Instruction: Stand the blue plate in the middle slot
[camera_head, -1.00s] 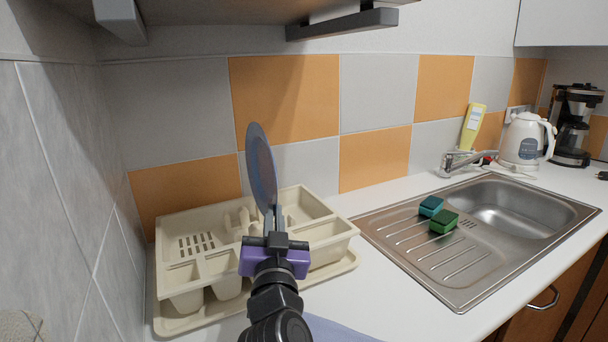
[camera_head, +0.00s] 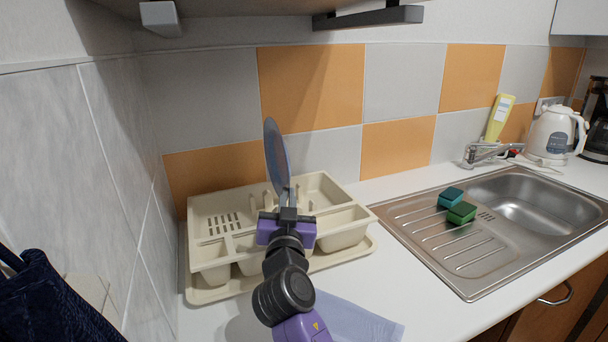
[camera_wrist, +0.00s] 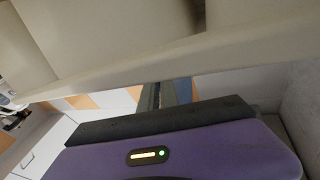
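The blue plate (camera_head: 273,152) stands nearly on edge above the cream dish rack (camera_head: 212,205) in the head view. My gripper (camera_head: 288,198) is shut on the plate's lower edge, in front of and over the rack's middle. The rack's upright slot pegs (camera_head: 252,203) are partly hidden behind the plate and gripper. I cannot tell whether the plate touches the rack. In the wrist view, a narrow strip of the blue plate (camera_wrist: 178,92) shows beyond my gripper, and a pale rack part fills the top.
A steel sink (camera_head: 470,262) lies to the right with two sponges (camera_head: 461,212) on its drainboard. A blue cloth (camera_head: 352,318) lies on the counter in front. A tiled wall closes the left, and a shelf hangs overhead.

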